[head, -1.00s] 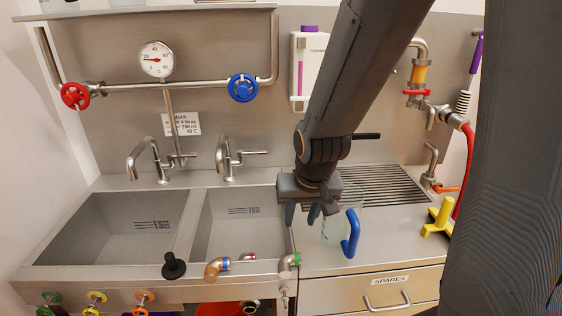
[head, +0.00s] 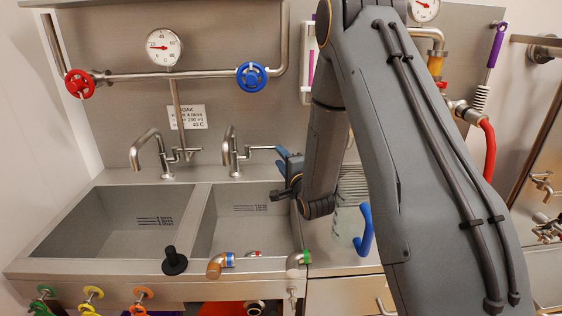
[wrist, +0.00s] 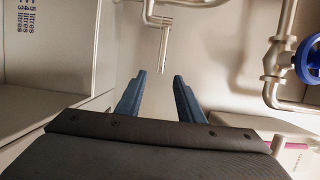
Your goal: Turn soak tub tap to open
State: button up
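Two steel taps stand behind the two sink basins: a left tap (head: 160,155) and a right tap (head: 233,155), each with a side lever. The pictures do not clearly show which basin is the soak tub. My gripper (head: 283,158) is at the end of the right tap's lever (head: 262,148). In the wrist view the lever (wrist: 163,50) points towards the gap between my two blue fingers (wrist: 159,90). The fingers are apart, with nothing between them. The lever's tip appears just beyond the fingertips, not gripped.
A red handwheel (head: 80,84) and a blue handwheel (head: 251,77) sit on the wall pipe above. A SOAK label (head: 187,117) hangs between the taps. A clear jug with a blue handle (head: 364,230) stands right of the basins. A black plug (head: 174,262) is on the front rim.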

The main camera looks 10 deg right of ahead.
aim_at(273, 149)
jog(key=shift+w+a+b, duration=0.15)
jog(key=shift+w+b, duration=0.4)
jog(key=shift+w, duration=0.9)
jog(key=shift+w+a+b, duration=0.15)
jog(key=shift+w+b, duration=0.35)
jog(key=shift+w, duration=1)
jog(key=shift+w+a+b, duration=0.15)
jog(key=shift+w+b, duration=0.4)
jog(key=shift+w, duration=0.9)
grip_shut()
